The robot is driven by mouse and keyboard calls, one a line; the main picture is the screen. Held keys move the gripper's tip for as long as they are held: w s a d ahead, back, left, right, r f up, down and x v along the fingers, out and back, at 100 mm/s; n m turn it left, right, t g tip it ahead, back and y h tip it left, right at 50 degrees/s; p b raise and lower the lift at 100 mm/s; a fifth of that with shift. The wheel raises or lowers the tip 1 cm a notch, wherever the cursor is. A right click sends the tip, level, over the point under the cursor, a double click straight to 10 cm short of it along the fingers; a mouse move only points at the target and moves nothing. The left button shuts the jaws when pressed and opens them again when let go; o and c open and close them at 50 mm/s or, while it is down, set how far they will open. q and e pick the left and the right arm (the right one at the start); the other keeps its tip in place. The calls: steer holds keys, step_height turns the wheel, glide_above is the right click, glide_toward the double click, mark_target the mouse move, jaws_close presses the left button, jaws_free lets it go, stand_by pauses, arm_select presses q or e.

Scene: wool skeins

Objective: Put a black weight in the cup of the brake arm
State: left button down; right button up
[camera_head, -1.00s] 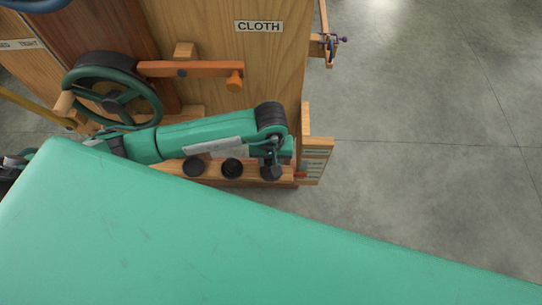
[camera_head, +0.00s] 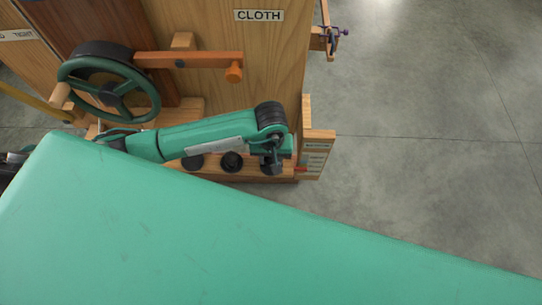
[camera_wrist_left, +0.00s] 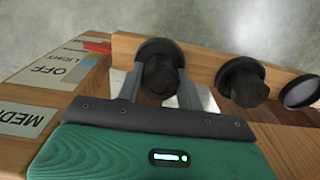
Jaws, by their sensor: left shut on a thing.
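Black weights stand in a row on the wooden ledge: one at the left (camera_head: 192,162), one in the middle (camera_head: 231,162). My left gripper (camera_head: 270,165) points down at the right end of the row. In the left wrist view it (camera_wrist_left: 160,88) is shut on a black weight (camera_wrist_left: 158,68), with a finger on either side. This weight appears to be still at the ledge; I cannot tell if it is lifted. The orange brake arm (camera_head: 190,59) sticks out above, with its orange cup (camera_head: 234,72) at the right end. The cup's inside is hidden. My right gripper is not in view.
A dark green handwheel (camera_head: 145,104) is left of the brake arm. A wooden panel labelled CLOTH (camera_head: 259,15) stands behind it. A wooden post with a label board (camera_head: 317,152) stands right of the left gripper. Open grey floor (camera_head: 430,140) lies to the right.

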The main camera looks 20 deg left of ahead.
arm_select(q)
steer(key=shift+f+b, duration=0.5)
steer(key=shift+f, duration=0.05)
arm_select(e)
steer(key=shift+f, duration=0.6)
